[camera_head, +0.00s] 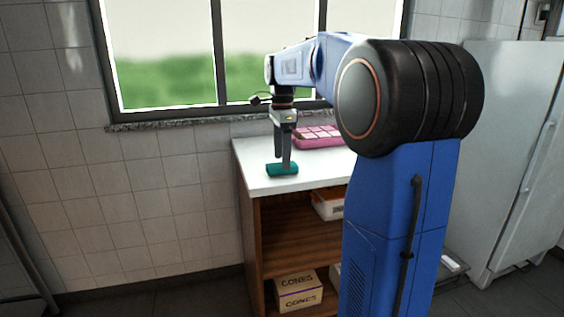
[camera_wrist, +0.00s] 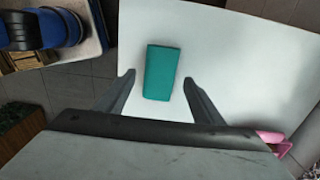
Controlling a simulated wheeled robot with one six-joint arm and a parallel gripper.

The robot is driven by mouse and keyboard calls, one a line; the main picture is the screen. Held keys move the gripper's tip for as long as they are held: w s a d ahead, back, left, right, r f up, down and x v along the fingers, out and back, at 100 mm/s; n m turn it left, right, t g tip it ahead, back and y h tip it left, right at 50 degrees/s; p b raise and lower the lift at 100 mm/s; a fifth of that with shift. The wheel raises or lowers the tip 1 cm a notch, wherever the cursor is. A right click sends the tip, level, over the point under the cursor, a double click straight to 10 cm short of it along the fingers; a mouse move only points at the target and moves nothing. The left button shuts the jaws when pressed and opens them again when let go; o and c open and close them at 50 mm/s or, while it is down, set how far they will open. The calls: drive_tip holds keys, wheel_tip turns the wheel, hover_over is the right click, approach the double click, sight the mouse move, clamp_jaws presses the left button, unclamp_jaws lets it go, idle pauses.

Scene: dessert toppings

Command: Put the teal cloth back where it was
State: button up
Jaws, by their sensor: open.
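The teal cloth (camera_head: 282,170) lies on the white countertop (camera_head: 255,180), near its left front corner. In the wrist view the cloth (camera_wrist: 161,72) is a folded rectangle lying flat on the white surface. My gripper (camera_head: 283,160) is above the cloth, pointing down. In the wrist view my gripper (camera_wrist: 157,80) is open, with one finger on each side of the cloth and a visible gap to each. I cannot tell how far the fingertips are above the counter.
A pink tray (camera_head: 318,143) with pale compartments stands on the counter behind the gripper. Its edge shows at the lower right in the wrist view (camera_wrist: 272,137). A box marked CONES (camera_head: 298,292) and a white container (camera_head: 328,204) are on shelves below. A window (camera_head: 160,60) is behind.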

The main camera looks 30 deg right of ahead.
wheel_tip(320, 180, up, 10)
drive_tip(key=s+a+f+n+t, duration=0.1)
drive_tip(key=s+a+f+n, duration=0.35)
drive_tip(key=s, duration=0.25)
drive_tip(key=s+a+f+n+t, duration=0.1)
drive_tip(key=s+a+f+n, duration=0.35)
drive_tip(key=s, duration=0.25)
drive_tip(key=s+a+f+n+t, duration=0.1)
drive_tip(key=s+a+f+n, duration=0.2)
drive_tip(key=s+f+n, duration=0.3)
drive_tip(key=s+a+f+n+t, duration=0.1)
drive_tip(key=s+a+f+n, duration=0.2)
drive_tip(key=s+f+n, duration=0.3)
drive_tip(key=s+f, duration=0.4)
drive_tip(key=shift+a+f+t, duration=0.2)
drive_tip(key=shift+a+t, duration=0.2)
drive_tip(key=shift+s, duration=0.1)
